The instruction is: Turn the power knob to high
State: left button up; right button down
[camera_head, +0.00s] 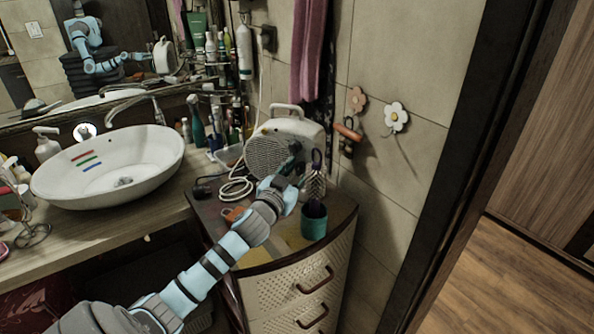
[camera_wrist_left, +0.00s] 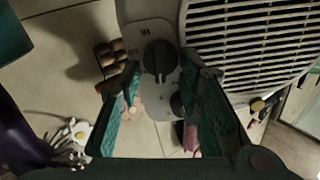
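A white heater (camera_head: 310,131) with a round grey grille stands on the corner cabinet in the head view. The left wrist view shows its grille (camera_wrist_left: 255,40) and a grey control panel with a dark round knob (camera_wrist_left: 158,58). The knob's ridge runs roughly up and down in that view, and HI and LO marks sit beside it. A second dark knob (camera_wrist_left: 179,105) is partly hidden by a finger. My left gripper (camera_head: 291,163) is in front of the heater. In the wrist view its teal fingers (camera_wrist_left: 160,85) are apart, one on each side of the upper knob; contact cannot be told. My right gripper is not in view.
A teal cup (camera_head: 314,222) and a bottle brush stand on the cabinet right of my left arm. A white cable (camera_head: 236,188) lies coiled left of the heater. A white basin (camera_head: 105,172) is further left. Flower hooks (camera_head: 396,117) are on the wall.

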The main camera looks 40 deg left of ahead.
pick_arm(q)
grip_shut()
